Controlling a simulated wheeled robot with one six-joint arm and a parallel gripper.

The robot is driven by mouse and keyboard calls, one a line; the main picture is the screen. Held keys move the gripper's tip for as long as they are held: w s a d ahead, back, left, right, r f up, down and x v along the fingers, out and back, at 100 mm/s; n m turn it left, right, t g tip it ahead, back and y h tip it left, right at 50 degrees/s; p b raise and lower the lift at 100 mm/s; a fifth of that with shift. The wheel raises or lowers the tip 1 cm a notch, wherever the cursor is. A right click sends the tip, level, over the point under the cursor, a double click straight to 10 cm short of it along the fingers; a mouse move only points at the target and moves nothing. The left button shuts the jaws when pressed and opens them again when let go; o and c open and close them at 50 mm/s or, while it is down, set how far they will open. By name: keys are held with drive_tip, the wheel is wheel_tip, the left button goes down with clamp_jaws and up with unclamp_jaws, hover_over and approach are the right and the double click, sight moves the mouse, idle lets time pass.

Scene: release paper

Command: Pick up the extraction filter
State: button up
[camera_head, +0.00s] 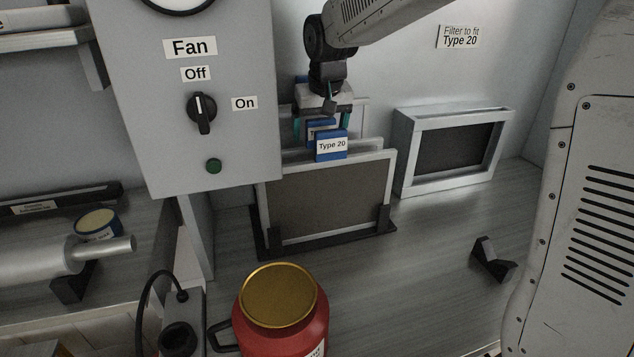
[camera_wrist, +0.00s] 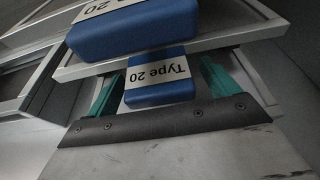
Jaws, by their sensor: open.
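Framed extraction filters stand upright in a black rack (camera_head: 325,247) in the head view. The front filter (camera_head: 327,200) has a dark panel, a pale frame and a blue "Type 20" tab (camera_head: 331,145) on top. A second blue tab (camera_head: 318,126) stands just behind it and is partly hidden. My gripper (camera_head: 322,122) points down at the rear tab, its teal fingers open on either side. In the wrist view, a blue "Type 20" tab (camera_wrist: 160,82) lies between the open fingers, with a gap at each side. A larger blue tab (camera_wrist: 135,27) shows beyond it.
A grey fan switch box (camera_head: 200,120) is close on the left. A red canister (camera_head: 318,325) stands in front. A small black bracket (camera_head: 491,257) lies right.

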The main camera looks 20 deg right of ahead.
drive_tip(key=shift+f, duration=0.2)
drive_tip(key=c, duration=1.4)
drive_tip(key=shift+c, duration=1.2)
drive_tip(key=shift+r, duration=0.15)
